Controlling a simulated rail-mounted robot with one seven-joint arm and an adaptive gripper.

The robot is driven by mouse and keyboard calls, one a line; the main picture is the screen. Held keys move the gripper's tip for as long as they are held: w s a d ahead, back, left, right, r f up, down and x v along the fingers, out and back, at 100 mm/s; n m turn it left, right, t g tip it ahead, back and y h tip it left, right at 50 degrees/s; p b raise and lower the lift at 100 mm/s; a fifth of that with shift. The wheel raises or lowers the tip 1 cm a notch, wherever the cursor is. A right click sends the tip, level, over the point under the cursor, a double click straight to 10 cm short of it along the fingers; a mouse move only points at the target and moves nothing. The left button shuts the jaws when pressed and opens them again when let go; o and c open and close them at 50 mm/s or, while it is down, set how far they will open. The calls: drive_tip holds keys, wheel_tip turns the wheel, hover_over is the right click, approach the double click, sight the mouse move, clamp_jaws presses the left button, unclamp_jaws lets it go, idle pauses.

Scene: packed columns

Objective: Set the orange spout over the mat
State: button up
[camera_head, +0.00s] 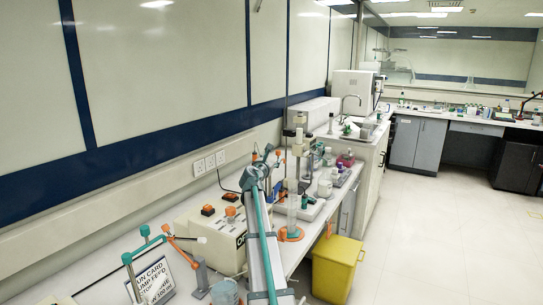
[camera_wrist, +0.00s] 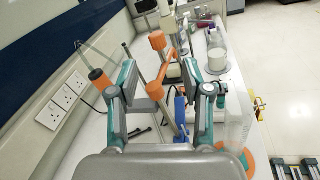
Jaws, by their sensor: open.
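An orange jointed spout-like arm (camera_head: 178,245) stands on a grey post at the front left of the bench in the head view, beside a teal one (camera_head: 142,250). In the wrist view an orange bar with rounded ends (camera_wrist: 157,80) shows between and beyond the fingers of my gripper (camera_wrist: 156,72). I cannot tell if it is the same kind of spout. My gripper is open, with nothing clearly held. In the head view my arm reaches along the bench and hides part of it. I cannot make out the mat.
A cream machine with orange knobs (camera_head: 213,222) stands by the wall. A clear cylinder on an orange base (camera_head: 291,234) stands right of my arm. A sign (camera_head: 153,283) is at the front left. A yellow bin (camera_head: 337,268) stands on the floor. Several bottles crowd the bench beyond.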

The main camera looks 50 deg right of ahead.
sight(277, 153)
drive_tip(key=w+d+n, duration=0.1)
drive_tip(key=d, duration=0.2)
drive_tip(key=w+d+n+p, duration=0.1)
drive_tip(key=w+d, duration=0.1)
drive_tip(key=d, duration=0.1)
drive_tip(key=w+d, duration=0.1)
drive_tip(key=d, duration=0.2)
drive_tip(key=shift+w+d+f+n+h+p, duration=0.2)
drive_tip(key=shift+w+d+n+h+p, duration=0.1)
drive_tip(key=shift+n+p, duration=0.1)
drive_tip(key=shift+a, duration=0.1)
clamp_jaws()
